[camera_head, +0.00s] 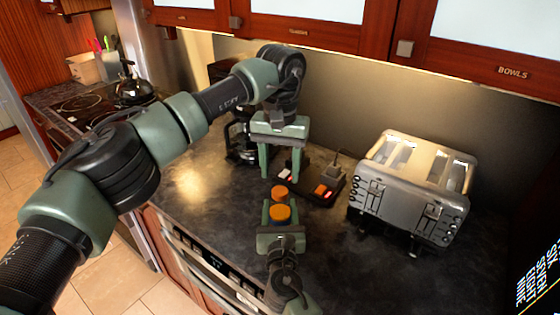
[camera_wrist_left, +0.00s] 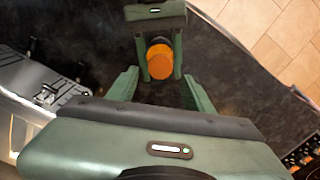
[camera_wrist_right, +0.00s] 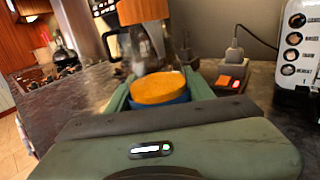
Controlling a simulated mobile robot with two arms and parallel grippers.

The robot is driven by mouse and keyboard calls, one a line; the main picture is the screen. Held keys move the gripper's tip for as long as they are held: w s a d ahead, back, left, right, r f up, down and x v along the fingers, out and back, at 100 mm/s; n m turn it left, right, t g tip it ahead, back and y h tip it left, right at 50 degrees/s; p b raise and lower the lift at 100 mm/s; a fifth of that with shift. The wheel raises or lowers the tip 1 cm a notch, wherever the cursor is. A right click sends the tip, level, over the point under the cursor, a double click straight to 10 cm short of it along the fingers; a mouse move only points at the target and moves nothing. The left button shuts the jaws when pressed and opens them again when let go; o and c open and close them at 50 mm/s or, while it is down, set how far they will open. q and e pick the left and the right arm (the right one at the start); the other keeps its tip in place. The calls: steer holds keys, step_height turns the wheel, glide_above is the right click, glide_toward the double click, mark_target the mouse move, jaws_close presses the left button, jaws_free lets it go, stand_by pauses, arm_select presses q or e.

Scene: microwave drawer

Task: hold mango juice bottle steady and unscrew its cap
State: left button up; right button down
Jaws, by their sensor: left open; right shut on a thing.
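The mango juice bottle shows mainly as its round orange cap (camera_head: 280,213), seen from above, with a dark blue band below it. My right gripper (camera_head: 280,222) is shut on the bottle, one finger on each side. The cap also shows in the left wrist view (camera_wrist_left: 160,64) and the right wrist view (camera_wrist_right: 158,88). My left gripper (camera_head: 280,174) is open and empty, pointing down beyond the cap in the head view, with a gap between them. A second orange round shape (camera_head: 279,192) shows just behind the cap; I cannot tell what it is. Most of the bottle's body is hidden.
A silver toaster (camera_head: 415,190) stands on the dark counter (camera_head: 340,255) at right. A power strip (camera_head: 322,190) with a plug lies behind the grippers. A coffee maker (camera_head: 238,140) is behind my left arm. Cabinets (camera_head: 300,30) hang above. The counter's front edge is close at left.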

mark_target(280, 190)
arm_select(q)
steer(key=shift+f, duration=2.6)
